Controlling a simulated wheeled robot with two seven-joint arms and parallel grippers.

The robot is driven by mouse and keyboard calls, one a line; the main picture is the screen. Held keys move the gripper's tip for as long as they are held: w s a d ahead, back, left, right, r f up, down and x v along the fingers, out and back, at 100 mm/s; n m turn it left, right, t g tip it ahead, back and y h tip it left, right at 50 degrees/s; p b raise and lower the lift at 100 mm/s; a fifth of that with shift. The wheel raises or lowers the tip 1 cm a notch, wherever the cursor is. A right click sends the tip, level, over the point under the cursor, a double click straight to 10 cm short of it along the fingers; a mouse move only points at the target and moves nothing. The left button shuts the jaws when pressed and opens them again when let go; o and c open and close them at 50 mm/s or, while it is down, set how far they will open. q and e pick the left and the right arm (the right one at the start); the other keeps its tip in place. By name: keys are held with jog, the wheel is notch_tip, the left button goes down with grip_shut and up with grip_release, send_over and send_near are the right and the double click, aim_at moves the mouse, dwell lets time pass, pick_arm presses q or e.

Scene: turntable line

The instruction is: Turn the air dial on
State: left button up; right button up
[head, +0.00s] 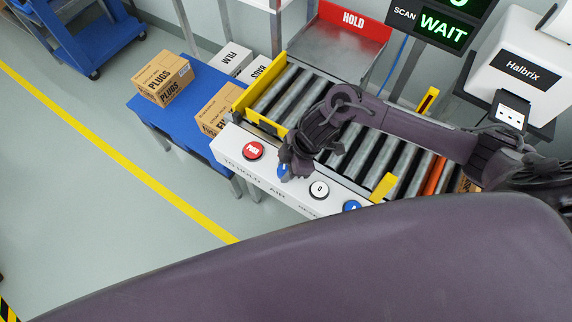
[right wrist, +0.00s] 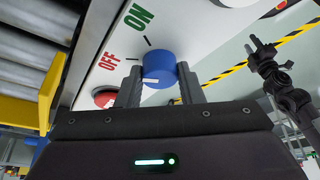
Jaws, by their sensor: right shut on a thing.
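The air dial is a blue knob (right wrist: 160,66) with a white mark, on a white panel (head: 235,157). In the right wrist view, a green ON and a red OFF are printed beside it, each with a tick line. The white mark sits on the near face, towards the left; I cannot tell exactly which tick it lines up with. My right gripper (right wrist: 158,85) is shut on the knob, one finger on each side. In the head view, the right gripper (head: 286,168) largely covers the knob.
Behind lies a roller conveyor (head: 285,91) with yellow guides. A blue table (head: 193,126) with cardboard boxes stands left. A screen (head: 443,30) reads WAIT.

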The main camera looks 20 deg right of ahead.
jog(key=m+p, duration=0.2)
jog(key=m+t+p, duration=0.1)
jog(key=m+p, duration=0.1)
jog(key=m+t+h+p, duration=0.1)
jog(key=p, duration=0.1)
jog(key=shift+s+a+r+m, duration=0.1)
jog(key=shift+s+r+m, duration=0.15)
jog(key=shift+m, duration=0.15)
jog(key=m+p, duration=0.3)
jog(key=shift+a+f+t+h, duration=0.1)
jog(key=shift+t+h, duration=0.3)
jog(key=shift+f+m+h+p, duration=0.1)
jog(key=shift+m+h+p, duration=0.4)
jog(key=shift+m, duration=0.7)
jog(key=shift+t, duration=0.3)
jog(key=o, duration=1)
jog(key=v, duration=0.7)
jog(key=shift+r, duration=0.35)
jog(key=shift+s, duration=0.1)
